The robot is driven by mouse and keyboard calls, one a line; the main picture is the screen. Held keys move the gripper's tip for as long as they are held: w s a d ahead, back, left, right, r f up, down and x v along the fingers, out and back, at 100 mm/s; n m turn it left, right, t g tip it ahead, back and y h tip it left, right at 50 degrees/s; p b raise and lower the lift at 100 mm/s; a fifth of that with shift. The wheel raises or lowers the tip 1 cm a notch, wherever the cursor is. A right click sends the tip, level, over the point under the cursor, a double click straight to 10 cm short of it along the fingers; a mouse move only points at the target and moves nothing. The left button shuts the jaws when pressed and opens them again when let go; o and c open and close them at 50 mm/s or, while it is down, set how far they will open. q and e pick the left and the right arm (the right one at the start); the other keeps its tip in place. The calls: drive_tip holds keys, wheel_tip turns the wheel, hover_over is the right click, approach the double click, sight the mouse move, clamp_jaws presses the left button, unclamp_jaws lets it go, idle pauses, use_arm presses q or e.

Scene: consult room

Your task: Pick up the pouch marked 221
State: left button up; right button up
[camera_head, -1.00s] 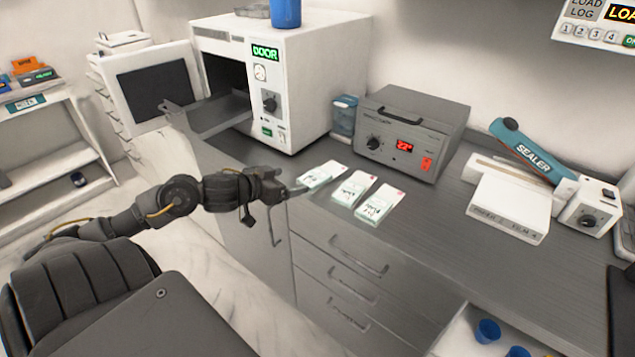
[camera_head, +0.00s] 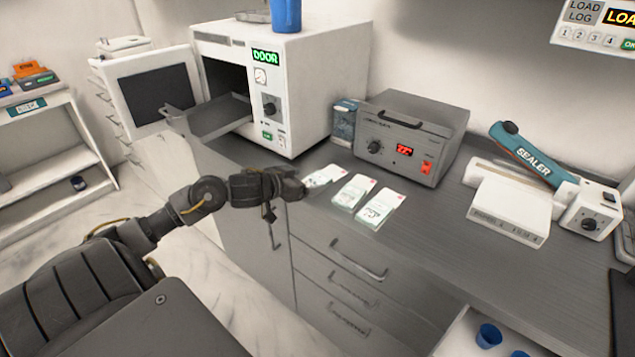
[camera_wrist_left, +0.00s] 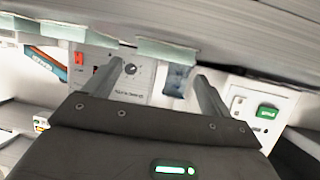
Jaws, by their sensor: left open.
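Three flat white-and-green pouches lie in a row on the grey counter: a left pouch (camera_head: 322,177), a middle pouch (camera_head: 354,191) and a right pouch (camera_head: 380,208). Their printed marks are too small to read, so I cannot tell which is 221. My left gripper (camera_head: 297,188) is at the counter's front edge, just left of the left pouch. In the left wrist view the gripper (camera_wrist_left: 160,78) shows two fingers spread with nothing between them. Pouch edges (camera_wrist_left: 165,50) show beyond the fingers there. My right gripper is not in view.
A white steriliser (camera_head: 300,85) with its door open and tray (camera_head: 215,115) out stands at the left. A grey device (camera_head: 410,135) is behind the pouches. A sealer (camera_head: 535,160) and a white box (camera_head: 510,210) are at the right. An open drawer (camera_head: 455,335) holds blue cups.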

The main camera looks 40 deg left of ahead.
sight(316, 179)
use_arm(q)
drive_tip(key=x, duration=0.4)
drive_tip(key=shift+w+f, duration=0.15)
drive_tip(key=shift+f, duration=0.15)
drive_tip(key=shift+c, duration=0.3)
drive_tip(key=c, duration=1)
